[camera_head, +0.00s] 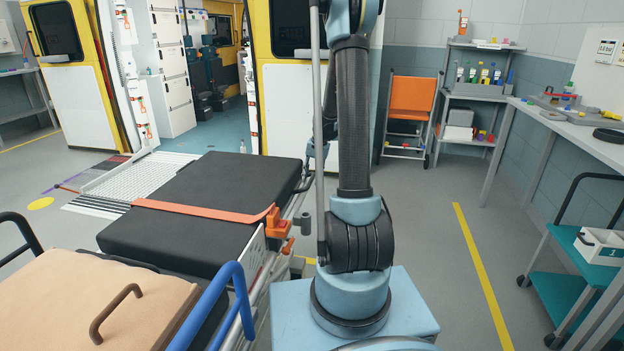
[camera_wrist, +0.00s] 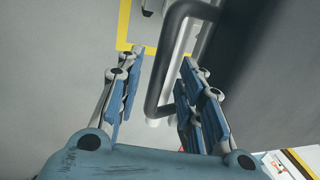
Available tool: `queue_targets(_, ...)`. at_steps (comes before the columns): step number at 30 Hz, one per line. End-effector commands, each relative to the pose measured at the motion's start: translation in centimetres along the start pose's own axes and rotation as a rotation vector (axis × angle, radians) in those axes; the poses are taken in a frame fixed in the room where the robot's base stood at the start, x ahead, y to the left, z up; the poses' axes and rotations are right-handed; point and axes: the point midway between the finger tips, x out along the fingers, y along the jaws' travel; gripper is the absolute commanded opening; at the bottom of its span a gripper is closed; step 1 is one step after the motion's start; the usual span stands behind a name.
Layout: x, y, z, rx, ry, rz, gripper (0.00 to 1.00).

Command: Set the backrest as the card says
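The stretcher's black mattress (camera_head: 185,220) lies flat in the head view, with an orange strap (camera_head: 205,210) across it. Which section is the backrest I cannot tell for sure. A dark bent bar (camera_head: 308,178) sticks out at the mattress's right edge. In the wrist view, a dark U-shaped bar (camera_wrist: 165,65) shows between the fingers of my gripper (camera_wrist: 157,78). My gripper is open; I cannot tell whether the bar is within its reach or beyond it.
A tan panel with a brown handle (camera_head: 95,300) and a blue rail (camera_head: 215,310) stand at lower left. A teal cart (camera_head: 565,295) and workbench (camera_head: 585,130) stand right. An orange folding chair (camera_head: 411,98) stands behind. Floor around the yellow line (camera_head: 480,265) is clear.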

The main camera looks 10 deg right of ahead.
Motion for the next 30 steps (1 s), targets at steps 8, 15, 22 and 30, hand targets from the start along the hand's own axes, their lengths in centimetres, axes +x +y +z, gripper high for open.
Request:
queue_targets(8,0.6,0.0,0.0,0.0,0.0,0.0,0.35)
queue_targets(15,0.5,0.0,0.0,0.0,0.0,0.0,0.1)
queue_targets(22,0.5,0.0,0.0,0.0,0.0,0.0,0.0)
queue_targets(30,-1.1,-1.8,0.8,-0.024,0.028,-0.001,0.0)
